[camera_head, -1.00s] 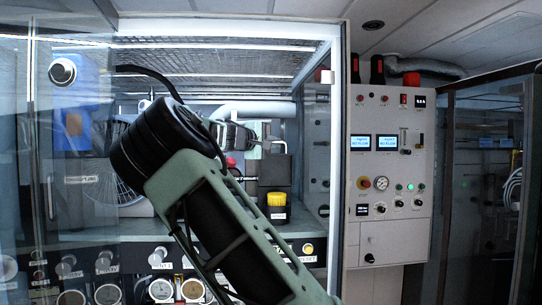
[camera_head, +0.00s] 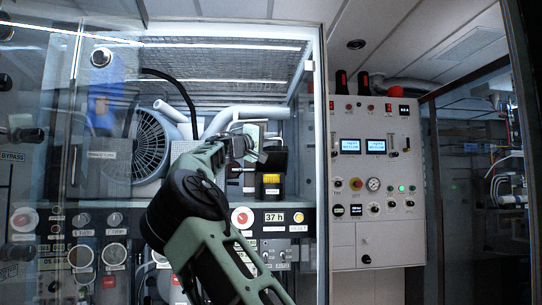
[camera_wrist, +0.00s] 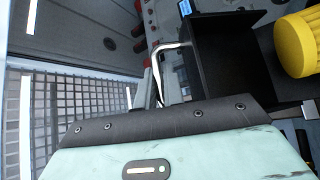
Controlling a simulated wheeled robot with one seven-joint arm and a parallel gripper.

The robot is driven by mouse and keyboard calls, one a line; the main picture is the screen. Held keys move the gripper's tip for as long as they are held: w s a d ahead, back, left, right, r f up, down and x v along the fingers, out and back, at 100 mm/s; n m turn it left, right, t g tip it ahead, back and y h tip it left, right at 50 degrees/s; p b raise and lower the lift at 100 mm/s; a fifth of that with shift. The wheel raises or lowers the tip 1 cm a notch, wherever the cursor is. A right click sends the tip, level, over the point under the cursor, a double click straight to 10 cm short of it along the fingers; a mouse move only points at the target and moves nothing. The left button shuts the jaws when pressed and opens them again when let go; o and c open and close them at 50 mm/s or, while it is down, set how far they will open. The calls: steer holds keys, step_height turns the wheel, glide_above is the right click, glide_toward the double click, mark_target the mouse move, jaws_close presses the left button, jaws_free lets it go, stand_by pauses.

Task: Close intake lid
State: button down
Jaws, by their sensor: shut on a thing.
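My gripper (camera_head: 250,150) reaches into the glass-fronted cabinet, beside a black open box (camera_head: 277,160). It is shut at the box's left side, seemingly on the intake lid; the fingertips and the exact grip are hard to make out. A pale plate stands raised behind the gripper in the head view. In the wrist view my gripper's pale green body with a dark edge (camera_wrist: 160,122) fills the bottom and hides its fingers. Beyond it are the box (camera_wrist: 225,60), a bent metal rod (camera_wrist: 165,47) and a yellow cap (camera_wrist: 298,45). The yellow cap also shows below the box in the head view (camera_head: 271,184).
Gauges and knobs line the cabinet front below, with a "37 h" display (camera_head: 274,217). A glass door (camera_head: 60,120) stands at the left. A white control panel (camera_head: 375,160) is on the right.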

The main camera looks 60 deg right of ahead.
mark_target(271, 148)
steer(key=f+m+b, duration=0.1)
steer(key=b, duration=0.1)
steer(key=a+f+m+g+b, duration=0.1)
steer(key=b, duration=0.1)
steer(key=s+f+h+b, duration=0.1)
steer(key=b, duration=0.2)
steer(key=shift+s+a+f+m+g, duration=0.1)
steer(key=shift+a+f+m+g, duration=0.2)
steer(key=shift+m+g, duration=0.1)
step_height(271, 148, down, 7)
steer(key=s+a+m+g+b, duration=0.1)
steer(key=a+m+b, duration=0.1)
steer(key=b, duration=1)
steer(key=shift+s+m+g+h, duration=0.25)
steer(key=shift+m+g+h, duration=0.05)
steer(key=shift+h, duration=0.1)
steer(key=c, duration=1.8)
jaws_free()
steer(key=shift+d, duration=0.1)
steer(key=shift+r, duration=0.1)
